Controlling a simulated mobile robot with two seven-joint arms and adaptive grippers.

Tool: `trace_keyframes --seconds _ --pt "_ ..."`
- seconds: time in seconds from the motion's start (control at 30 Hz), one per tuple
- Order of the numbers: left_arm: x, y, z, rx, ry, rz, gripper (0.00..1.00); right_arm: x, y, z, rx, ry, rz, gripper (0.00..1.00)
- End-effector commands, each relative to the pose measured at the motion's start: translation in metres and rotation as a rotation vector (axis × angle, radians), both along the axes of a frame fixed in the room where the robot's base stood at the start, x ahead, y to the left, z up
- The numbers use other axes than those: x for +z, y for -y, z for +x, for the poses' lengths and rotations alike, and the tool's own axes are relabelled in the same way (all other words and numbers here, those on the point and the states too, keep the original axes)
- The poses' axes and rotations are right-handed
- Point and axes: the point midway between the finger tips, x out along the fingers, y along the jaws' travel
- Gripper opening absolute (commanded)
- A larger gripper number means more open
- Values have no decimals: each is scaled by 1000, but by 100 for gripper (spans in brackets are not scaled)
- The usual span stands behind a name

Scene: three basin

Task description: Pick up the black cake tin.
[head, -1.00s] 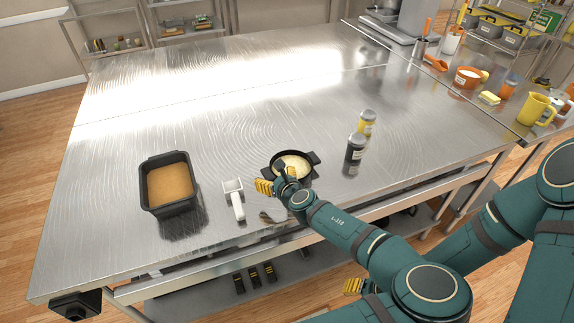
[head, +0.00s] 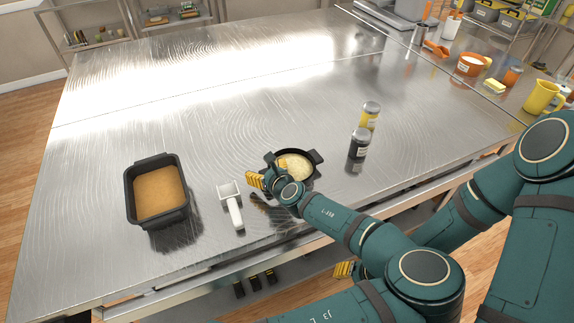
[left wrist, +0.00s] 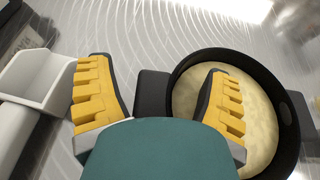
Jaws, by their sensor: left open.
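A round black tin (head: 310,174) with two side handles and a pale filling stands on the steel table. A larger rectangular black tin (head: 157,217) with a brown filling stands to the left. I cannot tell by looks alone which is the cake tin. My left gripper (head: 267,177) is open at the near left side of the round tin. In the left wrist view, the gripper (left wrist: 157,72) has the round tin's handle (left wrist: 152,92) between its fingers; its right finger overlaps the tin's inside (left wrist: 296,115). My right gripper (head: 344,268) shows only partly, below the table edge.
A white scoop (head: 233,208) lies just left of my left gripper, and it shows in the left wrist view (left wrist: 32,82). A dark jar (head: 359,143) and a yellow jar (head: 369,116) stand right of the round tin. The table's far part is clear.

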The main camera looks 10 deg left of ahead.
Motion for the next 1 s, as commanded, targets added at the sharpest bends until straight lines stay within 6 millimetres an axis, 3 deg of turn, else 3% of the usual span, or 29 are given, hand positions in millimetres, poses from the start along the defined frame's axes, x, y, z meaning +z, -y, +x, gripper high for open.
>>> trace_keyframes --seconds 0.4,0.63,1.0 --pt "-2 1 -1 -1 1 -1 79 -2 0 0 0 0 -1 47" --pt "-2 1 -1 -1 1 -1 0 -2 0 0 0 0 -1 47" --pt "-2 1 -1 -1 0 0 0 -2 0 0 0 0 0 47"
